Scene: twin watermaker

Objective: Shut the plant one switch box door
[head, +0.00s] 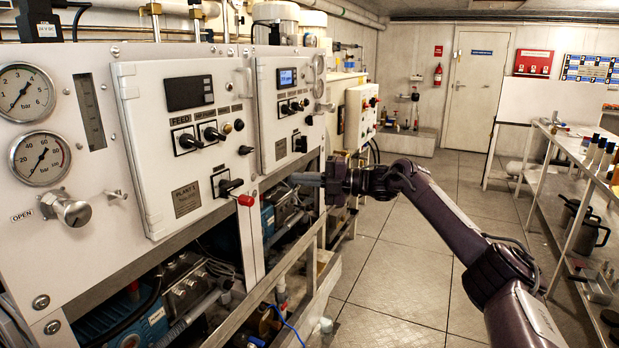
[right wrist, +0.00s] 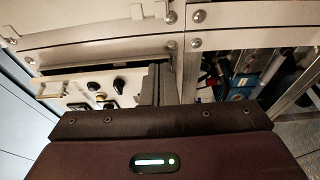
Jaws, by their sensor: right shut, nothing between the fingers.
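The plant one switch box door (head: 155,130) is a cream panel marked FEED with a small display, dark knobs and a PLANT 1 plate. It stands proud of the panel wall in the head view; I cannot tell whether it is fully closed. A red-tipped lever (head: 235,192) is low on its right side. My right gripper (head: 308,180) is shut and empty, to the right of this door, in front of the lower edge of the neighbouring box. Its dark fingers (right wrist: 157,84) show in the right wrist view beside a panel with knobs (right wrist: 105,88). My left gripper is out of view.
A similar switch box (head: 285,125) stands just right of the plant one box. Below are open bays with pumps and hoses (head: 180,285) behind a metal rail (head: 270,290). Two gauges (head: 40,158) are at the left. The floor aisle (head: 400,250) is clear around my right arm.

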